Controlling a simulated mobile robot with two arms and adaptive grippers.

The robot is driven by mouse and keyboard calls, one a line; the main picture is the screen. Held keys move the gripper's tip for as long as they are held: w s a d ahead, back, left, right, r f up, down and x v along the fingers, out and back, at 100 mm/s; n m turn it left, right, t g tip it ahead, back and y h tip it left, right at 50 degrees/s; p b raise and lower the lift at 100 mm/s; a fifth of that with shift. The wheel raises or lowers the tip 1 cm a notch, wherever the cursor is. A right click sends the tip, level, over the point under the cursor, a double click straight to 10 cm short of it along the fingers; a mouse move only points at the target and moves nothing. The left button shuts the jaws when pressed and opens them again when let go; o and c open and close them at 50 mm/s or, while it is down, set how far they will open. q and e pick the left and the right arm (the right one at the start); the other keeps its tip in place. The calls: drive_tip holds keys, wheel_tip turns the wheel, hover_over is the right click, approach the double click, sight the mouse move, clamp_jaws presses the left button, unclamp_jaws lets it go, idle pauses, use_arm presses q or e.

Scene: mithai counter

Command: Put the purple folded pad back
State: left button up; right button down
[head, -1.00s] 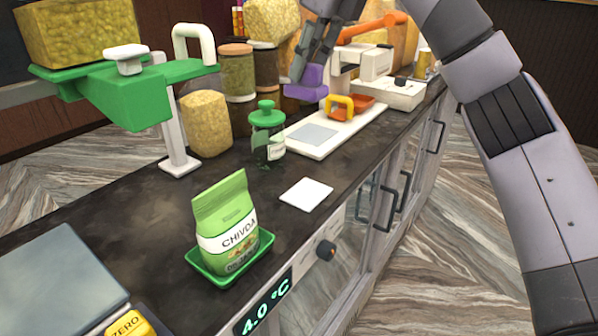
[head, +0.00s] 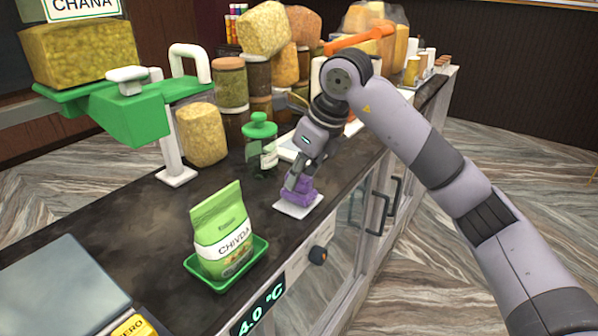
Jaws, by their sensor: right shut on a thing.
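The purple folded pad (head: 300,191) is in the head view, low over the white square mat (head: 296,211) on the dark counter. My right gripper (head: 300,176) points down and is shut on the pad. The pad covers the back part of the mat; I cannot tell whether it touches the mat. My left gripper is not in view.
A green-lidded jar (head: 260,143) stands just behind and left of the pad. A Chivda bag (head: 221,233) sits in a green tray (head: 246,281) at the front. A green scale (head: 131,111) and a grey platform (head: 55,290) stand at left. The counter (head: 130,225) between them is clear.

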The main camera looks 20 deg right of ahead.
drive_tip(key=shift+f, duration=0.4)
drive_tip(key=c, duration=1.7)
unclamp_jaws()
drive_tip(key=o, duration=0.3)
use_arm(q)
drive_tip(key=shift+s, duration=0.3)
use_arm(e)
drive_tip(key=shift+o, duration=0.2)
